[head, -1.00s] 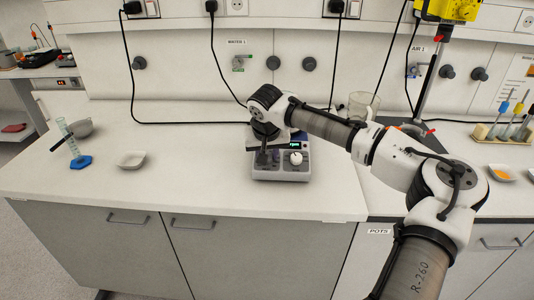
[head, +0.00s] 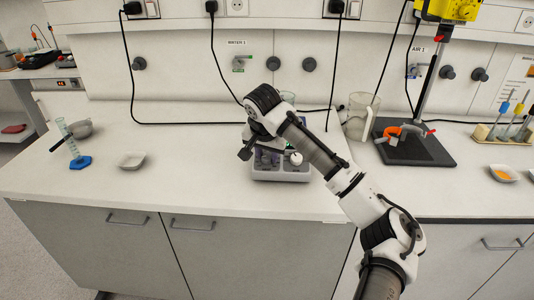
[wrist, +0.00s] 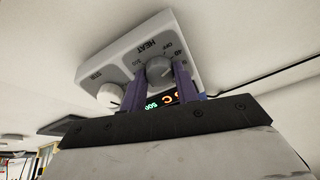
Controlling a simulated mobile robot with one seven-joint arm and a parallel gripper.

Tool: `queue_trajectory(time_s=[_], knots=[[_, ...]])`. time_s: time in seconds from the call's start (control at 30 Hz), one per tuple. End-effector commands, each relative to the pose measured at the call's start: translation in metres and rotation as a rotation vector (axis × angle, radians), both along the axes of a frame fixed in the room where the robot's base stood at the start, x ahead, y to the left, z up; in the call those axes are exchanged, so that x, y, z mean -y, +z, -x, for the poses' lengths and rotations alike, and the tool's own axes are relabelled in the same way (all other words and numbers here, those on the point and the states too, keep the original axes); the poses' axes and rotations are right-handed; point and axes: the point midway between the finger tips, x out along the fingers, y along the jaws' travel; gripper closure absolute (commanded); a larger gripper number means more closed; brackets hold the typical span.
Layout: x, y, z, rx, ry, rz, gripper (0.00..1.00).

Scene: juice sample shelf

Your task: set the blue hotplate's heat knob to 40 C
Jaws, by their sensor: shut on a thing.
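The hotplate (head: 295,177) stands on the bench, its casing looking grey-white and its top mostly hidden by my arm. In the wrist view its front panel (wrist: 122,62) shows upside down, with a grey knob (wrist: 159,70) by the word HEAT and a white knob (wrist: 110,96). A lit display (wrist: 160,102) is partly covered by my fingers. My gripper (wrist: 157,80) has its purple fingers on both sides of the grey heat knob and is shut on it. The knob's pointer setting is too small to read surely. In the head view the fingertips are hard to make out.
A clear jug (head: 360,117) and a stand with a dark base (head: 425,152) are to the right. A cable runs along the back. The bench front is clear.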

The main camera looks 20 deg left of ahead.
Motion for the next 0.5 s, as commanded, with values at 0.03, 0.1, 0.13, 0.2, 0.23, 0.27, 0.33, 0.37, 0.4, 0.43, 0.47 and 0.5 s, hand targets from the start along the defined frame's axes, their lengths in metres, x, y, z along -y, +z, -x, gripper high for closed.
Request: queue_trajectory(time_s=[0.03,0.1,0.13,0.2,0.23,0.27,0.33,0.37,0.4,0.43,0.47,0.5], knots=[[0.0001,-0.0007,0.0004,-0.004,-0.014,-0.002,0.93],[0.0002,-0.001,0.0003,-0.006,-0.03,-0.007,0.93],[0.0003,-0.0009,0.0003,-0.006,-0.036,-0.009,0.93],[0.0005,-0.0007,0.0,-0.006,-0.045,-0.012,0.93],[0.0007,-0.0006,0.0,-0.005,-0.047,-0.013,0.93],[0.0008,-0.0006,0.0,-0.005,-0.05,-0.013,0.93],[0.0008,-0.0005,-0.0001,-0.006,-0.052,-0.014,0.93],[0.0009,-0.0005,-0.0001,-0.006,-0.053,-0.014,0.93],[0.0009,-0.0005,-0.0001,-0.006,-0.054,-0.013,0.93],[0.0009,-0.0005,-0.0001,-0.006,-0.054,-0.013,0.93],[0.0009,-0.0006,-0.0001,-0.006,-0.054,-0.013,0.93],[0.0009,-0.0006,-0.0001,-0.006,-0.054,-0.013,0.93]])
